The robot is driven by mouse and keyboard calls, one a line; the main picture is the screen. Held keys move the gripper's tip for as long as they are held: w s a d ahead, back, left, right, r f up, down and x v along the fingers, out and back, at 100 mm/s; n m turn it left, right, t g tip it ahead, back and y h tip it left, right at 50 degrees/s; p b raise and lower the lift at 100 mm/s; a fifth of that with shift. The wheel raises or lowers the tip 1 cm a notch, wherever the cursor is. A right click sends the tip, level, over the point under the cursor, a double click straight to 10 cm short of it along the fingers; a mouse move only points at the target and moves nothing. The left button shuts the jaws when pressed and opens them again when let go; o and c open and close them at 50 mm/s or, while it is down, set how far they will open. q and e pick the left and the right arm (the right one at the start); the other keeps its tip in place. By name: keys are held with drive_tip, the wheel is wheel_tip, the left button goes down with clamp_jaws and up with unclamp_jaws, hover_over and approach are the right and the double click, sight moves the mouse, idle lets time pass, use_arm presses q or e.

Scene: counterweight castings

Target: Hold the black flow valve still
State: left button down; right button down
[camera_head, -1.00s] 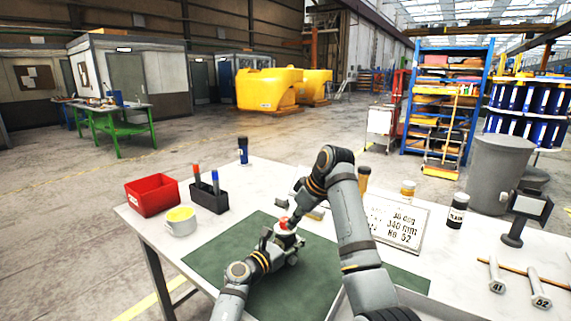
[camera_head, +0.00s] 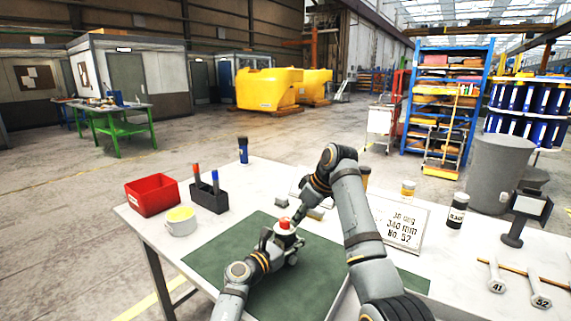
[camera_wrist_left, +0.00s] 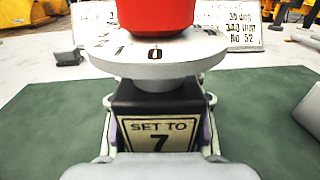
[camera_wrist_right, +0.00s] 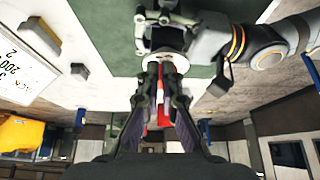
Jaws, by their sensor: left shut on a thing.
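The black flow valve (camera_wrist_left: 160,105) stands upright over the green mat, with a white numbered dial (camera_wrist_left: 150,50), a red knob (camera_wrist_left: 155,12) and a "SET TO 7" label. It also shows in the head view (camera_head: 284,240). The dial's 0 faces my left wrist camera. My left gripper (camera_head: 272,246) is shut on the valve's body from the near left; its fingers are partly hidden. My right gripper (camera_wrist_right: 163,70) is close to the knob and dial, from above and to the right. A narrow gap shows between its fingers; I cannot tell whether they touch the knob.
The green mat (camera_head: 215,258) has bare room left of the valve.

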drive_tip(key=shift+w, duration=0.2)
idle(0.3)
drive_tip(key=shift+d, duration=0.1)
drive_tip(key=shift+s+d, duration=0.1)
drive_tip(key=shift+d, duration=0.15)
wheel_tip(320, 180, up, 6)
idle(0.4)
drive_tip(key=shift+s+a+f, duration=0.3)
drive_tip(key=shift+s+f, duration=0.05)
drive_tip(key=shift+f, duration=0.65)
drive_tip(key=shift+s+a+f, duration=0.25)
drive_tip(key=shift+s+f, duration=0.05)
drive_tip(key=shift+f, duration=0.7)
drive_tip(key=shift+s+a+f, duration=0.3)
drive_tip(key=shift+s+f, duration=0.05)
drive_tip(key=shift+f, duration=0.65)
drive_tip(key=shift+w+a, duration=0.1)
drive_tip(key=shift+w, duration=0.1)
